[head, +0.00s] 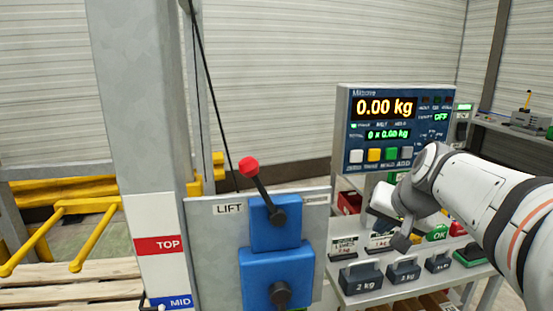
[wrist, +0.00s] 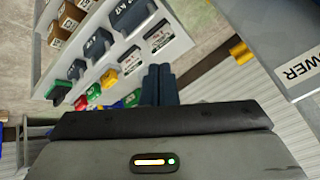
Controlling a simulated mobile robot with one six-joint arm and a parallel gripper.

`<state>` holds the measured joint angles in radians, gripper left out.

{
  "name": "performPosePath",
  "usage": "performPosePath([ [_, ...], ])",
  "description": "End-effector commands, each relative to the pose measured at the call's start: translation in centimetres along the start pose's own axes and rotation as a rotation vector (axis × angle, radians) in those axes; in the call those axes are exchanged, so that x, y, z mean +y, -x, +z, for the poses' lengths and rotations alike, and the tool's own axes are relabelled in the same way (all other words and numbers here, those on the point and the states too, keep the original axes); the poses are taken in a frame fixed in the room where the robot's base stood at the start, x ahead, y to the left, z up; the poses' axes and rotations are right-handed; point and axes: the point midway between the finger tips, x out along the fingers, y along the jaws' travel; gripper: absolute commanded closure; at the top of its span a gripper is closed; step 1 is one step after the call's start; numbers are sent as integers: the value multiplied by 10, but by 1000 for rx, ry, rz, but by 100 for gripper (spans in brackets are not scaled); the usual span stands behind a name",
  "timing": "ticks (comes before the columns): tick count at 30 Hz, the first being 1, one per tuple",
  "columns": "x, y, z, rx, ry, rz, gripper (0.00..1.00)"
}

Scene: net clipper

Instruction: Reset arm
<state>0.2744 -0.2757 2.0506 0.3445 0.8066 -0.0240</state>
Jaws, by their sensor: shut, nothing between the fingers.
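My arm (head: 480,195) reaches in from the right in the head view and is bent, with its wrist end in front of the scale display and above the shelf of weights. My gripper shows in the wrist view (wrist: 160,72) with its two dark fingers side by side, shut and empty. The fingers point toward the edge of the white shelf (wrist: 187,42) and touch nothing that I can see. In the head view the gripper is small and partly hidden by the wrist.
The lift panel (head: 215,245) has a red-knobbed lever (head: 249,166) on blue blocks, left of my arm. The scale display (head: 385,130) reads 0.00 kg. Several dark weights (head: 361,279) stand on the shelf below my wrist. Yellow forks (head: 95,232) lie far left.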

Motion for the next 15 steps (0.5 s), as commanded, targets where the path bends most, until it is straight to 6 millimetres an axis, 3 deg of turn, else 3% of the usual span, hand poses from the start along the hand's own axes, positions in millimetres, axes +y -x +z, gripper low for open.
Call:
performPosePath([
  [8,5,-15,102,-179,182,72,100],
  [12,19,-20,166,-289,311,125,100],
  [15,31,-21,200,-347,384,156,100],
])
